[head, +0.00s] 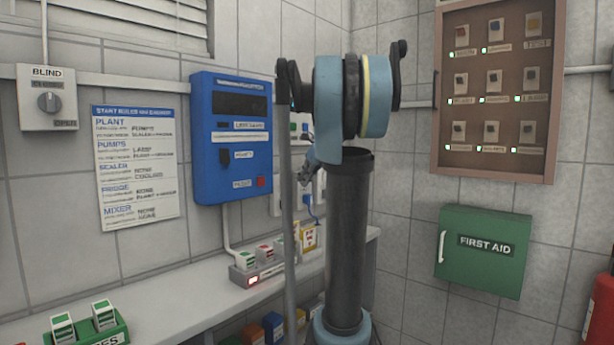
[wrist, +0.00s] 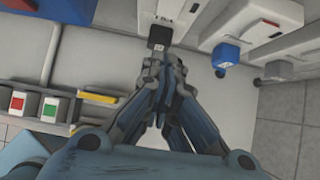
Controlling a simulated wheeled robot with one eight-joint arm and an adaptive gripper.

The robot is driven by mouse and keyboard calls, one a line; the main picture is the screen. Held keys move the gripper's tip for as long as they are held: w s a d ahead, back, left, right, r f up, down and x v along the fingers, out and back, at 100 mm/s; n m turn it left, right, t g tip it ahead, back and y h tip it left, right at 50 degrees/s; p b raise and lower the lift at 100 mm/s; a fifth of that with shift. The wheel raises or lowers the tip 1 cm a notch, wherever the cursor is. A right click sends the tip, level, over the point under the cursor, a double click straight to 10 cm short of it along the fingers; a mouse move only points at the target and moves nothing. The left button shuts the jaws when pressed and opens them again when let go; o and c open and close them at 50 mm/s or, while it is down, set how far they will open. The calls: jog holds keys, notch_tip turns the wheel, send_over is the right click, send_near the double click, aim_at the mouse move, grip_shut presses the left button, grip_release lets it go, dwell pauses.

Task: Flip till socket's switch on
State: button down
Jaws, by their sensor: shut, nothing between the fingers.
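White wall sockets show behind my arm in the head view, partly hidden. In the wrist view, one white socket (wrist: 182,12) has a black plug (wrist: 160,38) in it. Another white socket (wrist: 262,22) beside it to the right has a blue plug (wrist: 227,55). The socket labels are too small to read, so I cannot tell which is the till's, nor how its switch stands. My gripper (wrist: 160,88) is shut and empty, its fingertips just below the black plug in the picture; I cannot tell if they touch. In the head view my gripper (head: 304,178) is small, beside my arm.
A blue wall panel (head: 231,110) hangs left of the sockets. A grey rack with coloured blocks (head: 258,268) stands on the white counter (head: 190,300) below. A brown switch board (head: 443,100) and a green first aid box (head: 484,278) are on the right wall.

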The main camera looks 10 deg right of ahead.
aim_at(284, 184)
jog(key=w+a+f, duration=0.4)
jog(key=w, duration=0.1)
jog(key=shift+w, duration=0.2)
